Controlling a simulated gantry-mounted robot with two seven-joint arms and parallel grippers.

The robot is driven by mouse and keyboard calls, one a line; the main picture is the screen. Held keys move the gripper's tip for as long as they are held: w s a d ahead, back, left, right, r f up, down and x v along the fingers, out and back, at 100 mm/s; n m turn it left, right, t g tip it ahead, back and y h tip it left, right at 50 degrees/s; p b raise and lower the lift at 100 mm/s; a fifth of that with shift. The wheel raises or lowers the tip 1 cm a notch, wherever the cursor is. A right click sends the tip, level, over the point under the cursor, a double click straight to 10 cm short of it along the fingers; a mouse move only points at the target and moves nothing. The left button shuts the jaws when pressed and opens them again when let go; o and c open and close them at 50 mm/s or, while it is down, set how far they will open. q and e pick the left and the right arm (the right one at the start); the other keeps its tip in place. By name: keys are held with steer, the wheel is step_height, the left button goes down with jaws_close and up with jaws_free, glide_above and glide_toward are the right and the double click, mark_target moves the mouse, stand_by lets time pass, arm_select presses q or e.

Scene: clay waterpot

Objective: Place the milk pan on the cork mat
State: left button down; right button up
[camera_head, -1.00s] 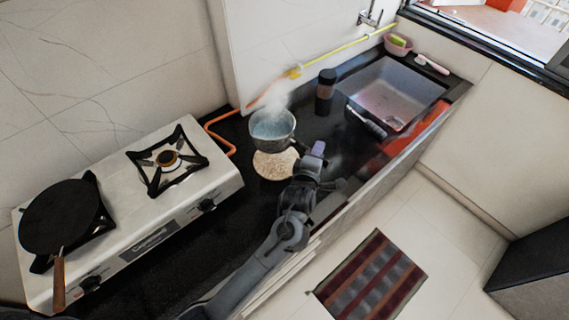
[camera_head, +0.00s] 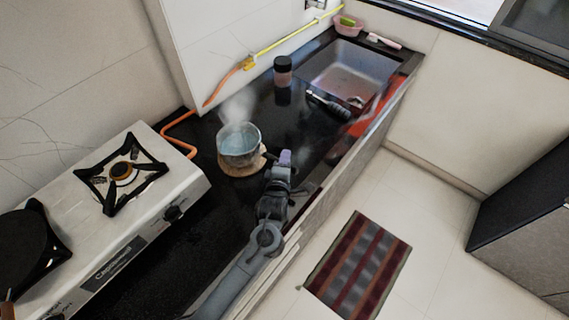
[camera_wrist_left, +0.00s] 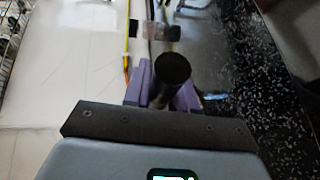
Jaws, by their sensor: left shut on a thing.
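The metal milk pan (camera_head: 238,146), with pale blue liquid and steam rising, is upright over the round cork mat (camera_head: 243,172). The pan covers most of the mat, whose front and right edge shows below it. I cannot tell whether the pan's base touches the mat. My left gripper (camera_head: 284,158) is to the right of the pan and mat, shut on the pan's handle. In the left wrist view the dark round handle end (camera_wrist_left: 172,68) sits between the purple fingers; the pan body is not clear there. My right gripper is not in view.
The white gas stove (camera_head: 150,200) stands at left with a black pan (camera_head: 20,245). A dark jar (camera_head: 283,71) and the sink (camera_head: 345,75) lie beyond. An orange hose (camera_head: 180,122) runs along the wall. Black counter (camera_head: 235,105) is clear behind the pan.

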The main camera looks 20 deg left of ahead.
arm_select(q)
steer(key=shift+f, duration=0.6)
steer(key=shift+f, duration=0.15)
steer(key=c, duration=0.9)
jaws_free()
